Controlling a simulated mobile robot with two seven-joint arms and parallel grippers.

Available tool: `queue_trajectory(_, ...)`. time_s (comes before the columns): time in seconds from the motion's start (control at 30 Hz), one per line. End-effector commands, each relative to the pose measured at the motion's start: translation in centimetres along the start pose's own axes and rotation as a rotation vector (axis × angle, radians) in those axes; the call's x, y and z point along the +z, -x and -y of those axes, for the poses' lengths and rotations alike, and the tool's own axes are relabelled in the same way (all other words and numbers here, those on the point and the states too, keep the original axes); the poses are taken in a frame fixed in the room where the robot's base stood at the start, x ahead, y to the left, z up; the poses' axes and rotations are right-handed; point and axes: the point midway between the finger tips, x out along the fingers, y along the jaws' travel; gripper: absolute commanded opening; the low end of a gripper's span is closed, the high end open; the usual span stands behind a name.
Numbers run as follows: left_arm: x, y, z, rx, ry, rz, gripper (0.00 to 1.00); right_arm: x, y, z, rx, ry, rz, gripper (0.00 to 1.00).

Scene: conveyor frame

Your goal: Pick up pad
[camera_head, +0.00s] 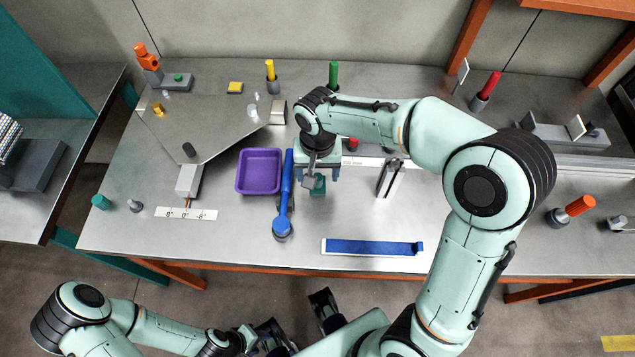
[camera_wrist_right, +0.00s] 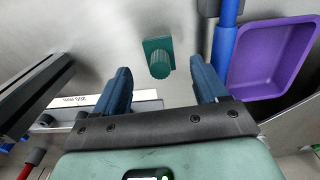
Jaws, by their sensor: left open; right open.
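A small teal pad with a ribbed round knob (camera_head: 318,186) lies on the grey table; it also shows in the right wrist view (camera_wrist_right: 158,58). I take this to be the pad. My right gripper (camera_head: 318,174) is over it, open and empty. In the right wrist view the two blue fingers of the right gripper (camera_wrist_right: 161,76) are spread, with the pad just beyond their tips and between their lines. My left gripper (camera_head: 296,312) is open and empty, low in the head view, in front of the table edge.
A blue-handled tool (camera_head: 285,200) and purple tray (camera_head: 259,171) are left of the pad. A dark upright fork (camera_head: 390,178) and white scale strip (camera_wrist_right: 90,99) are on its other side. A blue strip (camera_head: 370,247) lies in front. A yellow block (camera_head: 235,87) is at the back.

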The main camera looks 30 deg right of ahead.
Motion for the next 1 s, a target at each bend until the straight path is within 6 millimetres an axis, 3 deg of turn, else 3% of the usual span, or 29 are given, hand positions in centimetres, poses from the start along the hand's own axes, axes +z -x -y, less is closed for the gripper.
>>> queue_trajectory(0.3,-0.1,-0.5,0.1,0.001,0.000,-0.003,0.43,-0.2,-4.5,-0.1,0.003,0.000,0.004,0.72)
queue_trajectory(0.6,-0.2,-0.5,0.1,0.001,-0.001,-0.004,0.43,-0.2,-4.9,-0.1,0.001,0.000,0.001,0.72)
queue_trajectory(0.8,-0.2,-0.5,0.1,0.001,-0.001,-0.004,0.43,-0.2,-4.9,-0.1,0.001,0.000,0.001,0.12)
queue_trajectory(1.0,-0.2,-0.5,0.1,0.001,0.000,-0.004,0.43,-0.2,-4.9,-0.1,0.001,0.000,0.001,0.11)
